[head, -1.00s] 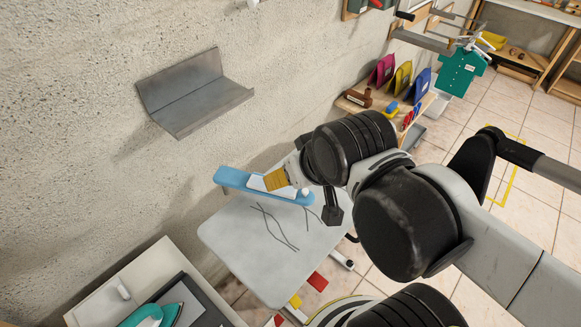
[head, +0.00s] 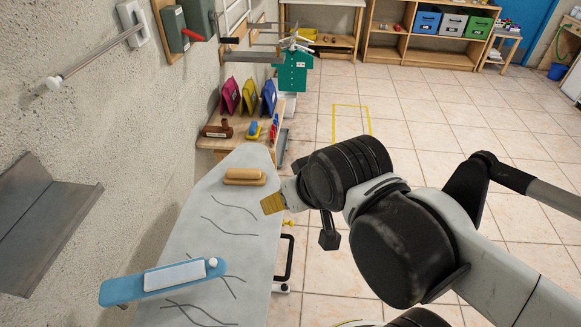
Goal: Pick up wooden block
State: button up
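The wooden block (head: 246,176) is light tan wood with a rounded upper part. It lies near the far, narrow end of a grey ironing board (head: 205,245). My gripper (head: 271,204) shows as a yellow-tan tip on my arm, just right of and nearer than the block in the picture. A gap shows between them. The fingers are seen from one side, so whether they are open is unclear. No object shows in the tip.
A blue sleeve board (head: 118,291) with a white pad lies across the board's near part. A wooden bench (head: 225,142) with coloured pouches and small items stands beyond. A grey metal shelf (head: 40,220) juts from the left wall. Tiled floor (head: 420,130) is open to the right.

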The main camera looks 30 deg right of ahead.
aim_at(248, 177)
jog(key=i+l+u, duration=0.55)
jog(key=l+u, duration=0.25)
jog(key=i+l+u, duration=0.15)
jog(key=l+u, duration=0.3)
jog(key=j, duration=0.1)
